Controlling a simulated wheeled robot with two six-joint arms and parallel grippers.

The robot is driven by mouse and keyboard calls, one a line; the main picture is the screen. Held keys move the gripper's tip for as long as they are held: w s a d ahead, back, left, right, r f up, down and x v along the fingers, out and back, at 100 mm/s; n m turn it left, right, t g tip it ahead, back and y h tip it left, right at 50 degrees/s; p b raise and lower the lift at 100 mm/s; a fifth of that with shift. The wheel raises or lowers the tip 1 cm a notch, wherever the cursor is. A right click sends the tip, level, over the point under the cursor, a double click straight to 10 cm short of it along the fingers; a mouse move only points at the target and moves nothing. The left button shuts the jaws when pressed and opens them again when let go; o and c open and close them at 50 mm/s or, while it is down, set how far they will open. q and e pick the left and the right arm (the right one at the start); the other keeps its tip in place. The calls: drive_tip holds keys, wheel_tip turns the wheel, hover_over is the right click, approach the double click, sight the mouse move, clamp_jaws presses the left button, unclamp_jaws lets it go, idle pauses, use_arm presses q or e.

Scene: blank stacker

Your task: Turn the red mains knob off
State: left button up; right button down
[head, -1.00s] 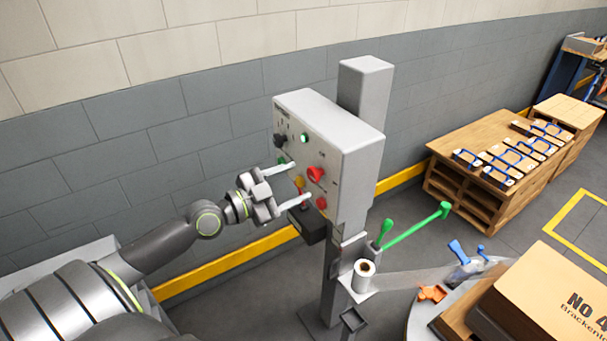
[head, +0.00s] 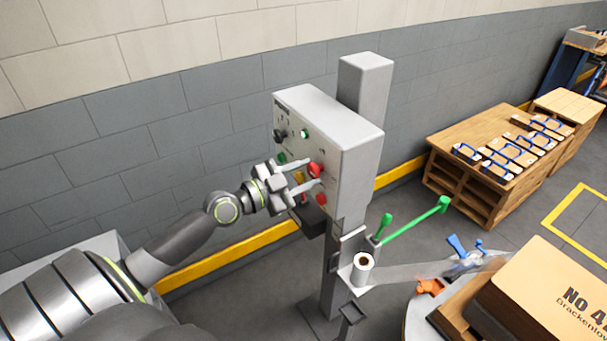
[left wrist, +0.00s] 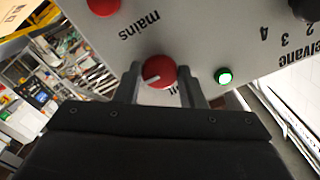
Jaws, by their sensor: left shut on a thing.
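The red mains knob (head: 315,169) is on the front face of a grey control box (head: 313,150). My left gripper (head: 314,174) is at the panel with its two fingers on either side of the knob, shut on it. In the left wrist view the knob (left wrist: 159,73) sits between the fingertips, with a white pointer mark on its face and the word "mains" beside it. My right gripper is in neither view.
The box also bears a black knob (head: 280,135), a lit green lamp (head: 304,134) and a second red button (head: 321,198). Below stand a paper roll (head: 363,268) and green-handled parts (head: 415,223). A wooden bench (head: 490,150) stands at the right.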

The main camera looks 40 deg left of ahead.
use_arm(q)
drive_tip(key=shift+n, duration=0.4)
drive_tip(key=shift+c, duration=0.4)
drive_tip(key=shift+f+n, duration=0.1)
drive_tip(key=shift+n, duration=0.2)
drive_tip(key=shift+n+b, duration=0.45)
drive_tip(key=shift+n, duration=0.75)
drive_tip(key=n, duration=0.9)
drive_tip(key=n+p, duration=0.1)
drive_tip(key=n, duration=0.4)
drive_tip(key=shift+d, duration=0.1)
drive_tip(key=o, duration=1)
